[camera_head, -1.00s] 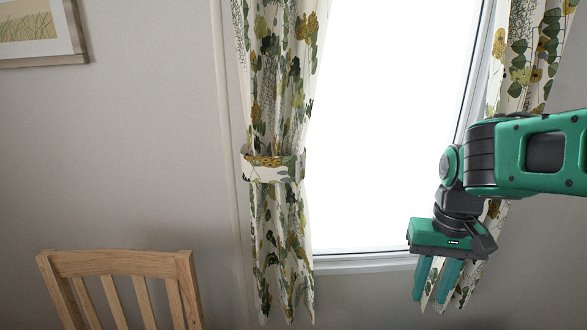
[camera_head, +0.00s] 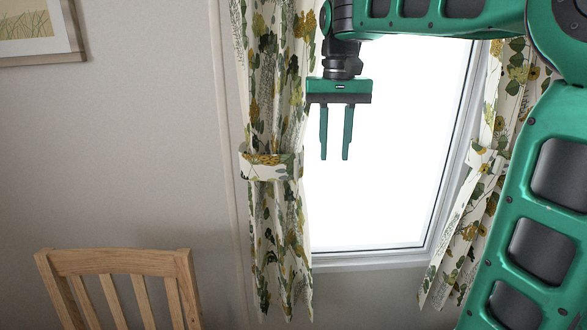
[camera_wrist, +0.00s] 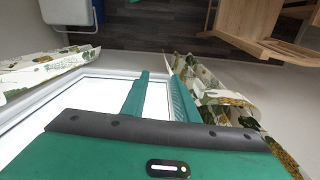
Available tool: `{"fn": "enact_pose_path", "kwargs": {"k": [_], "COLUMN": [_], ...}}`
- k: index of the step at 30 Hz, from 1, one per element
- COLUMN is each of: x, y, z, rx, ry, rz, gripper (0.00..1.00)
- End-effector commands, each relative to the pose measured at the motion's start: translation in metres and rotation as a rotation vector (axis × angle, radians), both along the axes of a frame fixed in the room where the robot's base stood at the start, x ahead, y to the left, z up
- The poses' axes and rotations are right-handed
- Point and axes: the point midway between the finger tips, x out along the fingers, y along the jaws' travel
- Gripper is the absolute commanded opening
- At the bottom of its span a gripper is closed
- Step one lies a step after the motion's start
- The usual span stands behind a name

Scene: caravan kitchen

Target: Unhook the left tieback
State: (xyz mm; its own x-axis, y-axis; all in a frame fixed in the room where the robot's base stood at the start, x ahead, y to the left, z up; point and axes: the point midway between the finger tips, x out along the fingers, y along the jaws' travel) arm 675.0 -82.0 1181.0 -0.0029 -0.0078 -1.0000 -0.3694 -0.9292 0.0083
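The left tieback (camera_head: 268,167) is a patterned fabric band around the left curtain (camera_head: 283,225), gathering it at mid-height. Its hook and fastening cannot be made out. My gripper (camera_head: 335,156) points down in front of the window, right of the left curtain. Its fingertips are about level with the tieback and apart from it in the picture. The two fingers are parted with nothing between them. In the wrist view the fingers (camera_wrist: 160,97) show beside the left curtain (camera_wrist: 208,88); I cannot clearly separate the tieback from the curtain there.
The right curtain (camera_head: 462,262) has its own tieback (camera_head: 484,160), partly behind my arm. A wooden chair (camera_head: 118,262) stands at lower left. A framed picture (camera_head: 30,30) hangs at upper left. The wall between chair and curtain is clear.

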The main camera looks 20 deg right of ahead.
Motion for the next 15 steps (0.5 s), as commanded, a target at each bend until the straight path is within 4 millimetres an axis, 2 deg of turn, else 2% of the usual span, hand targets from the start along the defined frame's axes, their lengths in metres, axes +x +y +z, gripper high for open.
{"fn": "enact_pose_path", "kwargs": {"k": [1, 6, 10, 15], "x": [0.015, 0.041, 0.049, 0.051], "y": [0.015, 0.05, 0.064, 0.069], "z": [0.01, 0.034, 0.044, 0.044], "rx": [0.002, 0.008, 0.008, 0.009], "ry": [-0.002, -0.002, -0.001, 0.0], "rz": [0.019, 0.05, 0.062, 0.064], "gripper": [0.27, 0.27, 0.27, 0.27]}}
